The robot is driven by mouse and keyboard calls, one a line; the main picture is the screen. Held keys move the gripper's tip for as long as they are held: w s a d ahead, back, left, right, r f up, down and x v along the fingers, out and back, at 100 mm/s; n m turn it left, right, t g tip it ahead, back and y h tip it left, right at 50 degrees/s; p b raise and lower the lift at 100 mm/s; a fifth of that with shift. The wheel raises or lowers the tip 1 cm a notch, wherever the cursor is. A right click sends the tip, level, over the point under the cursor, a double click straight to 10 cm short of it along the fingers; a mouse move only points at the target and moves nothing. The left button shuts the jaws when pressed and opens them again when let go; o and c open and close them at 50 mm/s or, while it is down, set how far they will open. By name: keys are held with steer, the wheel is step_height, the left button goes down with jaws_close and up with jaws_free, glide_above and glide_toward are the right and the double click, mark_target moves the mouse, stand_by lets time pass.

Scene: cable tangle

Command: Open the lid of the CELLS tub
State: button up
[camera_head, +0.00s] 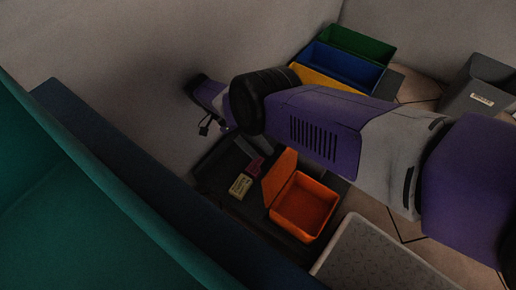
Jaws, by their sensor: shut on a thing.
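An orange tub (305,207) stands open on a dark surface below my arm, and I see into its empty-looking inside. Its orange lid (279,178) stands up steeply along the tub's left side. No CELLS lettering is readable on it. My gripper (258,149) shows only as a dark grey part below my wrist, at the lid's upper edge. It appears shut on the lid, though the fingertips are dark and partly hidden by my arm.
A yellow labelled block (240,186) and a magenta item (254,167) lie left of the lid. Green (362,44), blue (345,68) and yellow bins stand behind my arm. A grey labelled box (470,98) is at right. A pale speckled surface (370,258) lies in front.

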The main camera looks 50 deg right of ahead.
steer(key=shift+s+a+f+p, duration=0.15)
steer(key=shift+s+p, duration=0.1)
steer(key=shift+p, duration=0.15)
steer(key=shift+c, duration=0.5)
step_height(320, 180, up, 20)
steer(key=p, duration=1.9)
steer(key=shift+w, duration=0.25)
steer(key=shift+s, duration=0.1)
